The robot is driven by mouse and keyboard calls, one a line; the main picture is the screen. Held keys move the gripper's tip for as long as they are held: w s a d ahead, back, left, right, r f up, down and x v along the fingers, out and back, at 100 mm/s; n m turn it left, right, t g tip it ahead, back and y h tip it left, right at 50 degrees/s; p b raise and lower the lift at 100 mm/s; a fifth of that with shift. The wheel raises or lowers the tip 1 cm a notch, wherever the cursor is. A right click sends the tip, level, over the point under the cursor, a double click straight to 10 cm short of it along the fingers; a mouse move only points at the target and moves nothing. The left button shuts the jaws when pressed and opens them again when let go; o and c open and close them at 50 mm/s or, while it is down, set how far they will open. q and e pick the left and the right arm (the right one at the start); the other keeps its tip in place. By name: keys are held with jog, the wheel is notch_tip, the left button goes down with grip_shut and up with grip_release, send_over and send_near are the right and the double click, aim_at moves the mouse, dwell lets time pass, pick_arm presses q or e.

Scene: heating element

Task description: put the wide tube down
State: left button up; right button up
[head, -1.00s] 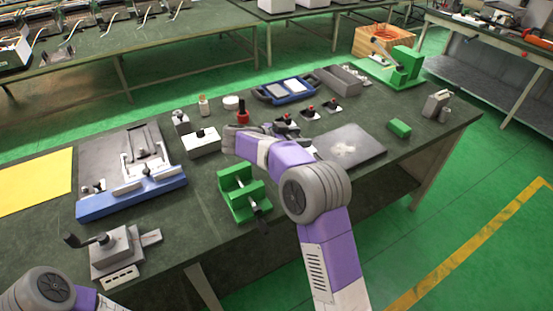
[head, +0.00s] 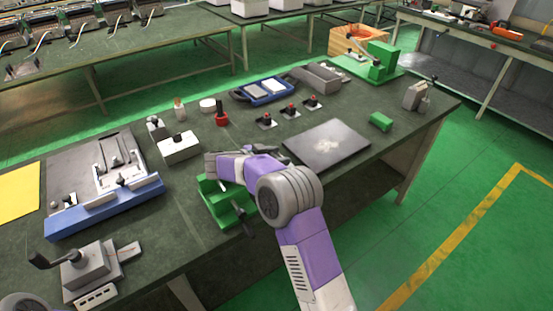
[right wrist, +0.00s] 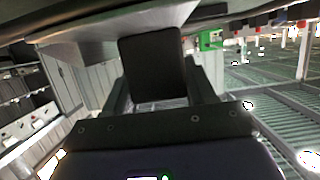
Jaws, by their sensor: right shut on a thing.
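My right gripper (head: 212,168) is low over the table, just behind and partly over the green clamp fixture (head: 226,205). My own wrist and forearm cover much of it in the head view. In the right wrist view, its two dark fingers (right wrist: 158,92) are closed about a dark, block-like shape (right wrist: 153,62). I cannot make out the wide tube's outline, and cannot tell whether that shape is part of it. A pale grey surface crosses the top of that view. My left gripper is out of view; only a bit of its arm shows at the bottom left.
A dark plate (head: 327,146) lies to the right. A blue-edged fixture (head: 105,210) and a grey crank vise (head: 92,270) are left. The front edge is close.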

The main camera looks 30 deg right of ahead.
jog(key=shift+r, duration=0.2)
jog(key=shift+f, duration=0.1)
jog(key=shift+s+f+p, duration=0.15)
jog(key=shift+f+p, duration=0.2)
jog(key=shift+f, duration=0.2)
jog(key=o, duration=1.4)
jog(key=shift+f, duration=0.2)
jog(key=shift+c, duration=0.2)
jog(key=shift+r+b, duration=0.3)
jog(key=shift+b, duration=0.1)
jog(key=r+p+v, duration=0.1)
jog(key=p+v, duration=0.3)
jog(key=v, duration=0.8)
